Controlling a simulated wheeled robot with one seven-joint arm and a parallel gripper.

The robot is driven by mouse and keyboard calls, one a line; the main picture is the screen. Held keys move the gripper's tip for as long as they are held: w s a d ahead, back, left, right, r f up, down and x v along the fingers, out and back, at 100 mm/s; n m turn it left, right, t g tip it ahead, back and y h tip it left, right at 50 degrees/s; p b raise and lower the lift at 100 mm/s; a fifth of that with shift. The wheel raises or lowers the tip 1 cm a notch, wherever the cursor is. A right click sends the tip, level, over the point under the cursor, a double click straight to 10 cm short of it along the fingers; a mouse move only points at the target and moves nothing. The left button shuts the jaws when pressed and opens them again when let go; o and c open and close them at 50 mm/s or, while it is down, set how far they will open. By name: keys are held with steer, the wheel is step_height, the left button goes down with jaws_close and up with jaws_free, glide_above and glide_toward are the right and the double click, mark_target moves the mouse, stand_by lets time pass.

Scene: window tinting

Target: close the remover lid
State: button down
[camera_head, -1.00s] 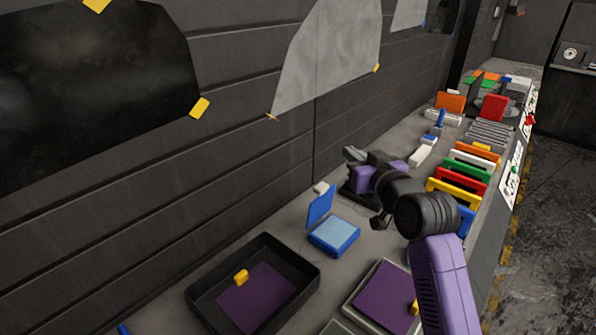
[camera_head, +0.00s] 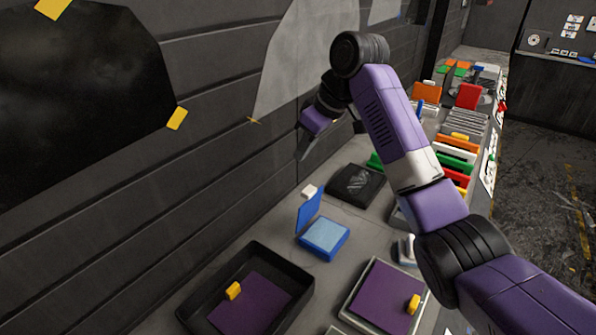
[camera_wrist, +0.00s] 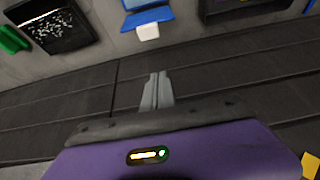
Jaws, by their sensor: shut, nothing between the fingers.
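The remover appears to be a small blue box (camera_head: 324,239) with a light blue inside, on the bench near the wall. Its blue lid (camera_head: 309,211) stands open and upright at the wall side, with a white tab (camera_head: 309,191) at its top. In the wrist view the lid (camera_wrist: 148,17) and white tab (camera_wrist: 148,33) are at the top centre. My gripper (camera_head: 304,156) is above and behind the lid, close to the wall, with its fingers (camera_wrist: 157,79) shut and empty. It is apart from the lid.
A black tray (camera_head: 188,310) with a purple sheet and yellow piece stands in front of the box. A second tray (camera_head: 347,310) lies to its right. A black box (camera_head: 356,185) stands behind. Several coloured panels (camera_head: 458,155) stand along the bench. The dark wall (camera_head: 200,200) is close on the left.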

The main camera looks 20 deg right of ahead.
mark_target(307, 206)
step_height(307, 206, down, 9)
steer(key=p, duration=0.3)
steer(key=shift+a+f+p, duration=0.15)
steer(key=shift+p, duration=0.25)
steer(key=shift+w, duration=0.1)
stand_by(0.4)
